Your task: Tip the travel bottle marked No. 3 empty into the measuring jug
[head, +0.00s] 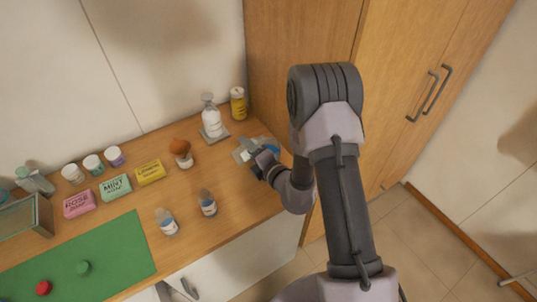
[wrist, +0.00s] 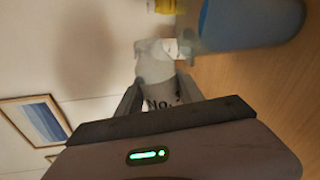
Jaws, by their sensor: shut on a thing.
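My gripper (wrist: 158,92) is shut on a pale, translucent travel bottle (wrist: 154,68). Its label reads "No."; I cannot read the number. The wrist view is rolled, with the counter to the right, and the bottle lies tipped well over on its side. Its neck end is close to the rim of the measuring jug (wrist: 255,22), which looks blue inside. Whether anything is flowing is too blurred to tell. In the head view my gripper (head: 262,163) is at the counter's right end, beside the jug (head: 271,146), partly covering it.
Two similar small bottles (head: 166,222) (head: 208,203) stand at the counter's front. Soap boxes (head: 115,187) and a green mat (head: 120,250) lie left. A wooden cabinet (head: 400,80) rises at right.

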